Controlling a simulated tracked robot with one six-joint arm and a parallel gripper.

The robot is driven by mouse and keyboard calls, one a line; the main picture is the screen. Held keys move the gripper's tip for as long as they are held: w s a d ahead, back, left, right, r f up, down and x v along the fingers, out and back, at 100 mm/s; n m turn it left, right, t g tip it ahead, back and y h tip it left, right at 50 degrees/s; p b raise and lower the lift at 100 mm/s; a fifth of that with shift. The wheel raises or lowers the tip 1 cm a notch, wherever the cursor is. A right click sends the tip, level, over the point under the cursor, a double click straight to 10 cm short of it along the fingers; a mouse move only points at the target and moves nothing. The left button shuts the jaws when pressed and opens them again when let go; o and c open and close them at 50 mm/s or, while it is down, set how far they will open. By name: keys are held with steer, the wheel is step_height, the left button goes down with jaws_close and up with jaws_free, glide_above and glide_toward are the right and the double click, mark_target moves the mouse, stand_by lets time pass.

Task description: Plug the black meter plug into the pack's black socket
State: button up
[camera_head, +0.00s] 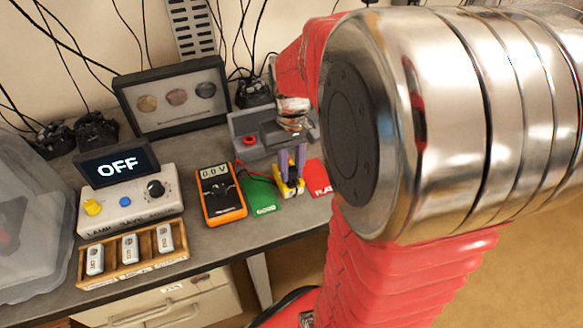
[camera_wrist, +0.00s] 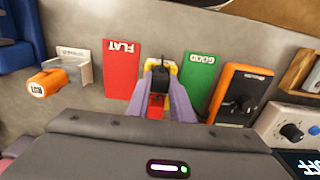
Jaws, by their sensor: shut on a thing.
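The yellow pack (camera_head: 289,188) sits on the bench between the green GOOD card (camera_head: 263,195) and the red FLAT card (camera_head: 319,178). It also shows in the wrist view (camera_wrist: 152,63), mostly hidden by my fingers. My gripper (camera_head: 292,176) points down over the pack with purple fingers. In the wrist view, its fingertips close on a small black piece, seemingly the black meter plug (camera_wrist: 158,76). A red part (camera_wrist: 156,103) shows between the fingers. The black socket is hidden, so I cannot tell whether the plug is in it. The orange meter (camera_head: 221,194) reads about 0.0 V.
A control box (camera_head: 129,206) with an OFF screen (camera_head: 117,163) and a wooden tray (camera_head: 129,267) stand at the left. A framed display (camera_head: 174,98) stands behind.

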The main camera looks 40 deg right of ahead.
steer(key=shift+f, duration=0.35)
stand_by(1.3)
steer(key=o, duration=1.1)
steer(key=shift+c, duration=0.2)
steer(key=shift+r, duration=0.1)
step_height(320, 180, up, 14)
steer(key=shift+f, duration=0.25)
